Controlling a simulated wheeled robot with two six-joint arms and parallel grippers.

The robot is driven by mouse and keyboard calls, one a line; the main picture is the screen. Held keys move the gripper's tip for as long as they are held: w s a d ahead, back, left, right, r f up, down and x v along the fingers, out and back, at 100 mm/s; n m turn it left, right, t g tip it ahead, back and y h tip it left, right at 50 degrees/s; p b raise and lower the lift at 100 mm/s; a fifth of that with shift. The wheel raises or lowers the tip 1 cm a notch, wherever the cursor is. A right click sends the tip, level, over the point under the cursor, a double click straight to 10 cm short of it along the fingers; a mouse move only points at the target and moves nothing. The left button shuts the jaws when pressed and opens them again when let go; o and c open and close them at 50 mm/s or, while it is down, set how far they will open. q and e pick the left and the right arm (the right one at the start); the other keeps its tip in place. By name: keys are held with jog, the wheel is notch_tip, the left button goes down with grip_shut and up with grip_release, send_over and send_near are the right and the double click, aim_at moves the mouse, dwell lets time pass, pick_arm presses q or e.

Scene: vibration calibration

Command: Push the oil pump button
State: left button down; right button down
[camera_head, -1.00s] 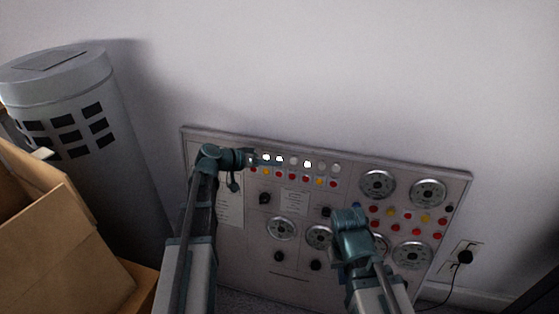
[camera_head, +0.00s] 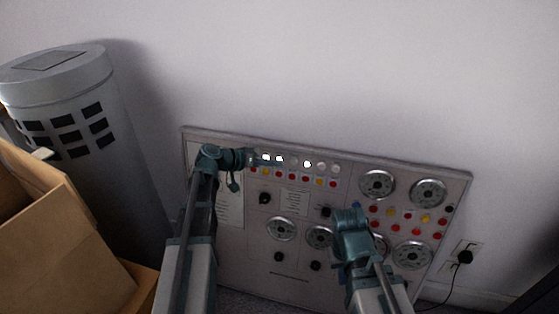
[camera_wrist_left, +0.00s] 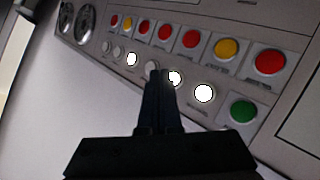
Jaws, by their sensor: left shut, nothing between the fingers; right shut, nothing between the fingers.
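The control panel (camera_head: 230,262) leans against the wall. A row of red and yellow buttons (camera_head: 293,178) runs under a row of round lamps (camera_head: 307,164), several lit white. The labels are too small to read, so I cannot tell which button is the oil pump one. My left gripper (camera_head: 256,159) is at the left end of the lamp row, shut and empty. In the left wrist view its dark fingertips (camera_wrist_left: 160,76) overlap the lamp row beside a lit lamp (camera_wrist_left: 203,93); contact is unclear. A green button (camera_wrist_left: 243,110) ends that row. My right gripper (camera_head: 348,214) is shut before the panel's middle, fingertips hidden.
Round gauges (camera_head: 378,184) and black knobs cover other parts of the panel. A grey cylinder (camera_head: 100,150) and an open cardboard box (camera_head: 75,250) stand at the left. A plugged outlet (camera_head: 465,254) is at the right. The wall above the panel is bare.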

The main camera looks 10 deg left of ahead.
pick_arm(q)
jog(key=shift+w, duration=0.2)
dwell(0.4)
jog(key=shift+w, duration=0.25)
jog(key=shift+w+f, duration=0.15)
jog(key=shift+w, duration=0.2)
dwell(0.7)
jog(key=shift+s, duration=0.1)
jog(key=shift+s+r, duration=0.2)
jog(key=shift+s, duration=0.5)
jog(key=s, duration=0.3)
jog(key=s+r+p, duration=0.1)
jog(key=s, duration=0.1)
dwell(0.5)
dwell(0.5)
